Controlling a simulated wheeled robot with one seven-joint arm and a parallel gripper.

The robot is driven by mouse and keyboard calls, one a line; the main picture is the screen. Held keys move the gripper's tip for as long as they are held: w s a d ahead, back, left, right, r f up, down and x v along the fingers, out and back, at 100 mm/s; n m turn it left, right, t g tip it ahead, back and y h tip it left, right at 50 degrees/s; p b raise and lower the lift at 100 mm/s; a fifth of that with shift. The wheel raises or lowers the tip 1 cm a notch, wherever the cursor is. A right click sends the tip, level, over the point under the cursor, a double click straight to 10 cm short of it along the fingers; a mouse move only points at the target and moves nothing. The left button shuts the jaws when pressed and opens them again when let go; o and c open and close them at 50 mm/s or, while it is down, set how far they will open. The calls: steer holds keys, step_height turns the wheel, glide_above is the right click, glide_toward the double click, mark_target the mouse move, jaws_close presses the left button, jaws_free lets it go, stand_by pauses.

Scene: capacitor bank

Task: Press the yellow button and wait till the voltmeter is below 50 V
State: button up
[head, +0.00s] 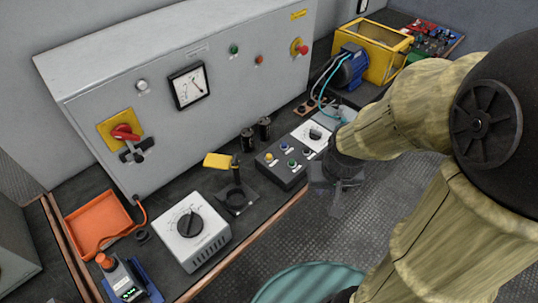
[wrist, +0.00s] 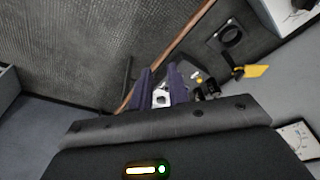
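The yellow button (head: 269,156) is on the left end of a dark button box (head: 287,178) on the bench, beside green, blue and other small buttons. The voltmeter (head: 188,87) is a white dial in a black frame on the grey cabinet. Its needle is too small to read; part of the dial also shows in the wrist view (wrist: 297,138). My gripper (head: 338,190) is right of the button box, apart from the yellow button. In the wrist view its two fingers (wrist: 160,88) stand slightly apart, with a white dial plate visible between them.
A white knob box (head: 190,232), orange tray (head: 97,223) and handheld device (head: 122,280) are further left. A motor (head: 351,66) and yellow crate (head: 376,50) stand behind.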

jaws_close()
steer(key=shift+w, duration=0.1)
stand_by(1.4)
